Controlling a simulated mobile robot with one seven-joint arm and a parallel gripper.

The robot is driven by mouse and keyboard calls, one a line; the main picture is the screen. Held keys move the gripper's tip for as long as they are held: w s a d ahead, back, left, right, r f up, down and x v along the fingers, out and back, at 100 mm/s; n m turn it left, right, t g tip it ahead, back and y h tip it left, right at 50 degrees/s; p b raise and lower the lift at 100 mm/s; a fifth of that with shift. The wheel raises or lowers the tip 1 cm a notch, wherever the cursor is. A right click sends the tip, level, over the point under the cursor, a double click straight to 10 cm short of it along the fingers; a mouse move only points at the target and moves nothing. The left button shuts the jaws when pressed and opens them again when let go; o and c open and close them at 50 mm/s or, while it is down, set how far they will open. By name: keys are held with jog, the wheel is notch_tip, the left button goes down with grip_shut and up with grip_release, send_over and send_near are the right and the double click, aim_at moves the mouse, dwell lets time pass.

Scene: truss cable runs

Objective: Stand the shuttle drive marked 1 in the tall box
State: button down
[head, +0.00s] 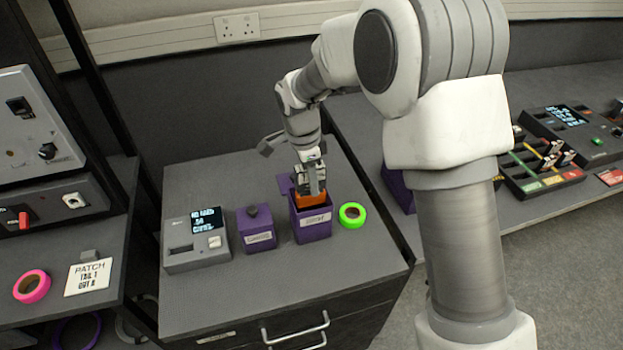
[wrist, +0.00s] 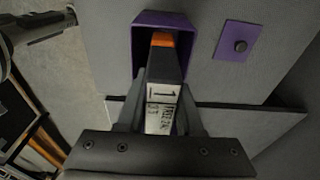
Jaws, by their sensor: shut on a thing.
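The shuttle drive (wrist: 163,92) is dark with an orange end and a white label marked 1. My gripper (head: 311,187) is shut on it; in the wrist view one finger lies on each side of its labelled part. The tall box (head: 313,225) is purple, open-topped and labelled at the front. The drive's orange part (head: 310,200) shows at the box's mouth in the head view. In the wrist view the orange end points into the opening of the purple box (wrist: 150,18). How deep the drive sits is hidden.
A shorter purple box (head: 260,237) with a dark knob and a grey reader with a screen (head: 195,240) stand left of the tall box. Green tape (head: 352,215) lies close on its right. The cabinet top's front is clear.

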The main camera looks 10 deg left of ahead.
jog(key=shift+f+b, duration=3.8)
jog(key=shift+f, duration=1.35)
jog(key=shift+c, duration=2.4)
grip_release()
jog(key=c, duration=0.3)
jog(key=shift+r, duration=0.15)
jog(key=shift+r+p, duration=2.35)
jog(key=shift+r, duration=1.25)
